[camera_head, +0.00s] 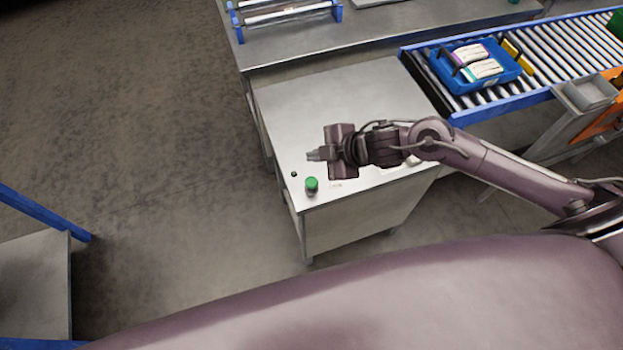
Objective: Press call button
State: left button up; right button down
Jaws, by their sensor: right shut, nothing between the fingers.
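A green round button (312,184) stands on the near left corner of a grey metal cabinet top (330,95). My right gripper (312,155) comes in from the right over the cabinet, with its fingers shut and empty, pointing left. In the picture the fingertips are just above the green button, and a gap shows between them. How high the fingers are over the surface is hard to tell. A small black knob (294,174) sits left of the green button. My left gripper is not in view.
A roller conveyor (550,60) at the upper right carries a blue tote (476,83) with packages. A long metal bench (370,25) lies behind the cabinet. A blue-edged grey platform (35,285) is at the lower left. The floor left of the cabinet is clear.

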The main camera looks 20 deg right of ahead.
jog(key=b, duration=0.7)
send_over(309, 180)
jog(key=s+d, duration=0.1)
jog(key=f, duration=0.7)
jog(key=shift+s+d+f, duration=0.15)
jog(key=shift+s+f, duration=0.05)
jog(key=shift+f+b, duration=0.65)
jog(key=shift+f, duration=0.05)
dwell(0.6)
jog(key=shift+f, duration=0.4)
jog(key=shift+f+b, duration=0.6)
jog(key=shift+f, duration=0.1)
dwell(0.5)
jog(key=shift+r, duration=0.1)
jog(key=shift+r+p, duration=1)
jog(key=shift+p, duration=0.1)
